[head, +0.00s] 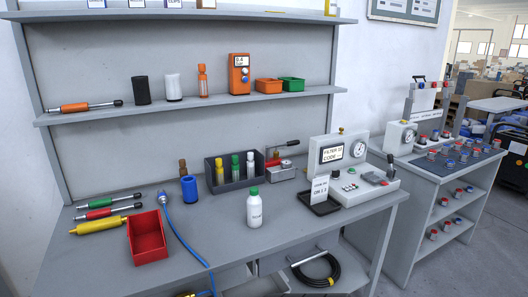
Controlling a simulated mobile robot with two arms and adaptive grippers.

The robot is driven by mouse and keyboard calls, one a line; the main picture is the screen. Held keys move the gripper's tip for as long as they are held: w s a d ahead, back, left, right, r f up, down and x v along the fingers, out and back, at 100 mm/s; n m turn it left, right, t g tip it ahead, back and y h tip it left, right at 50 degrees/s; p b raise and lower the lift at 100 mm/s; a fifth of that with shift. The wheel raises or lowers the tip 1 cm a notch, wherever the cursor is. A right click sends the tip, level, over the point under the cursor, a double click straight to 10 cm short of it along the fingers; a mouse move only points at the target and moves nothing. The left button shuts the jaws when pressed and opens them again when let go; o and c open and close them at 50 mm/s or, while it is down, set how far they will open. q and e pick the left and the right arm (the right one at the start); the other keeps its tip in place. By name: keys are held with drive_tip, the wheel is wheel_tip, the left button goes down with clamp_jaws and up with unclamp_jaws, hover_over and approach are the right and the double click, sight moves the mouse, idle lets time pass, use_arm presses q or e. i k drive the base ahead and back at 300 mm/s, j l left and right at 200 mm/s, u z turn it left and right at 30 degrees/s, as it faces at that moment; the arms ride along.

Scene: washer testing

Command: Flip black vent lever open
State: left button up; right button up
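Two black-handled levers are in the head view, and I cannot tell which is the vent lever. One black lever (376,177) sits at the right end of the white tester's base (350,194), by its small buttons. The other black-handled lever (287,144) sticks out to the right above a small grey metal block (281,171) with a reddish-brown fitting. The tester's upright part carries a display reading "FILTER" and a round gauge (358,149). Neither of my grippers shows, and nothing touches either lever.
A white bottle with a green cap (254,209) stands in front of a dark bottle rack (234,176). A black tray with a card (320,205) lies before the tester.

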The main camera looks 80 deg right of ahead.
sight(390, 157)
drive_tip(key=z, duration=3.35)
drive_tip(key=i+l+z, duration=0.15)
drive_tip(key=i+l, duration=0.15)
drive_tip(key=i, duration=0.2)
drive_tip(key=i+l+z, duration=0.2)
drive_tip(key=i, duration=0.35)
drive_tip(key=i+l+z, duration=0.15)
drive_tip(key=i, duration=0.35)
drive_tip(key=l, duration=0.1)
